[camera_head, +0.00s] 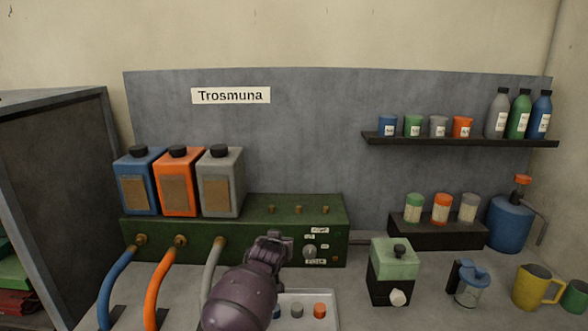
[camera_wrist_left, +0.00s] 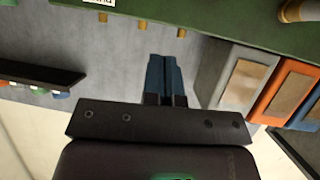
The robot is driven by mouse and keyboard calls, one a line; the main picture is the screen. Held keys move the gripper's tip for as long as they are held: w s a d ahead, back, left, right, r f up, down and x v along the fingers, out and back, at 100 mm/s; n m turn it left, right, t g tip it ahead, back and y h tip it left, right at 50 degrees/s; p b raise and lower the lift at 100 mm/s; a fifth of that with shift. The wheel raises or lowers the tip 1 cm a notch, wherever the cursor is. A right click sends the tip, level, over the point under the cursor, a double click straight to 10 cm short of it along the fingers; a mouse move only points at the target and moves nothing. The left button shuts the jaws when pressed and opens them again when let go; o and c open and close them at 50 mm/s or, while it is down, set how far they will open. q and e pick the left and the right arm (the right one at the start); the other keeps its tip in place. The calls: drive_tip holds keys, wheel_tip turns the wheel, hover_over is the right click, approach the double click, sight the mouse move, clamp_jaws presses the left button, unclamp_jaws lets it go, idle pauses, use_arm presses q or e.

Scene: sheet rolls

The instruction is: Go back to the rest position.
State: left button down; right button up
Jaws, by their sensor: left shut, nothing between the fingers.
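My left gripper (camera_head: 270,240) is in front of the green machine box, near its front face and left of the dial. In the left wrist view the blue fingers of the gripper (camera_wrist_left: 165,75) are together, with nothing between them. The purple arm comes up from the bottom of the head view. My right gripper is in neither view.
The green machine (camera_head: 285,207) carries blue (camera_head: 138,183), orange (camera_head: 178,181) and grey canisters (camera_head: 221,182), with hoses in front. A tray (camera_head: 308,297) with small caps lies partly behind my arm. A green-black dispenser (camera_head: 392,272) and yellow mug (camera_head: 530,288) stand right.

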use_arm(q)
wheel_tip(320, 180, up, 6)
drive_tip(key=s+a+t, duration=0.1)
drive_tip(key=a+t, duration=0.1)
drive_tip(key=s+a+f+m+t+b, duration=0.1)
drive_tip(key=s+a+f, duration=0.4)
drive_tip(key=s+a, duration=0.5)
drive_tip(key=s+a+f+g, duration=0.1)
drive_tip(key=s+a+f, duration=0.2)
drive_tip(key=s+f, duration=0.4)
drive_tip(key=s+a+f+g+y+b, duration=0.1)
drive_tip(key=s+a+f, duration=0.3)
drive_tip(key=s, duration=1.3)
drive_tip(key=s+a+f+n+g+b, duration=0.1)
drive_tip(key=s+a+f+g, duration=0.1)
drive_tip(key=s+f, duration=0.7)
drive_tip(key=s+a, duration=0.1)
drive_tip(key=s, duration=0.2)
drive_tip(key=shift+s+a+f+y, duration=0.25)
drive_tip(key=shift+a+f+y, duration=0.05)
drive_tip(key=shift+f+y, duration=0.1)
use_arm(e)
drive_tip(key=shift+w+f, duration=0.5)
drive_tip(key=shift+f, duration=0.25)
